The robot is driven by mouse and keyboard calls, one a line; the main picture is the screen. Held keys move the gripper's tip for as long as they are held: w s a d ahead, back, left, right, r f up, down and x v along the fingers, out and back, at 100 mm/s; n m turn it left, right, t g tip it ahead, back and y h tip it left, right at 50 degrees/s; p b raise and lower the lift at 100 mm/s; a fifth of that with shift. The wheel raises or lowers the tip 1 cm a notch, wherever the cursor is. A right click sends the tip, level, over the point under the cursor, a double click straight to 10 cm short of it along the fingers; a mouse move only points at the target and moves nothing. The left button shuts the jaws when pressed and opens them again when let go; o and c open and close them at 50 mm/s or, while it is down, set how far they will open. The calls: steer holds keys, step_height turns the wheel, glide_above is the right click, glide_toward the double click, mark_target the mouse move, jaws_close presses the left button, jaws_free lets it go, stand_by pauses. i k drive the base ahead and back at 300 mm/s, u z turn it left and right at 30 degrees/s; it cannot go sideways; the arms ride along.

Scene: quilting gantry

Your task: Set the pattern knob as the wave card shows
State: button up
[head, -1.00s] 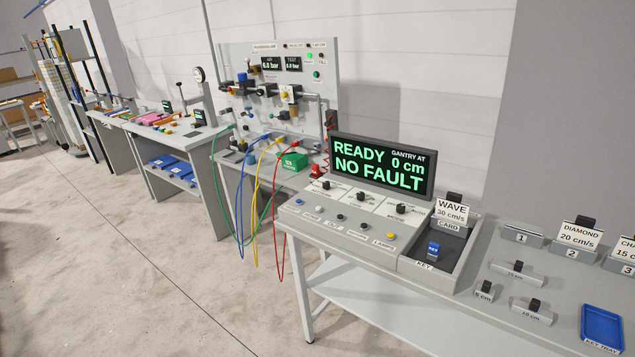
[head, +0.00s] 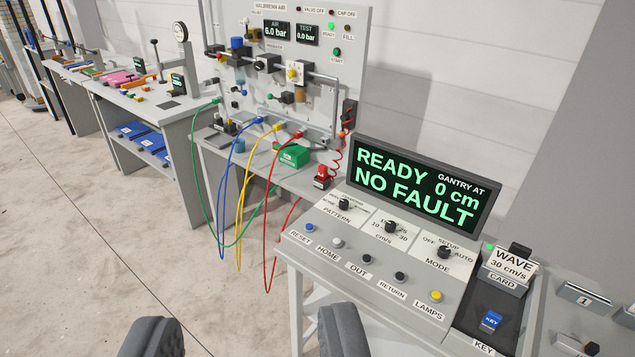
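The pattern knob (head: 344,204) is a small black knob on the left of the sloped control panel, above the label PATTERN. The small words around it and its exact pointing are too small to read. The wave card (head: 513,262) stands upright in the slot marked CARD and reads WAVE, 30 cm/s. The cm/s knob (head: 390,227) and the mode knob (head: 445,252) sit to the right of the pattern knob. My gripper (head: 249,325) shows two dark fingers at the bottom edge, wide apart with nothing between them. It is apart from the panel, lower left of the pattern knob.
The display (head: 420,186) reads READY, NO FAULT, gantry at 0 cm. Several buttons line the panel front, including a yellow lamps button (head: 436,296). A blue key (head: 491,321) sits below the card. Coloured hoses (head: 240,215) hang left of the panel. The floor at left is clear.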

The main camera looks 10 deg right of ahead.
mark_target(343, 204)
steer(key=z, duration=0.45)
steer(key=i, duration=1.2)
steer(key=z, duration=0.85)
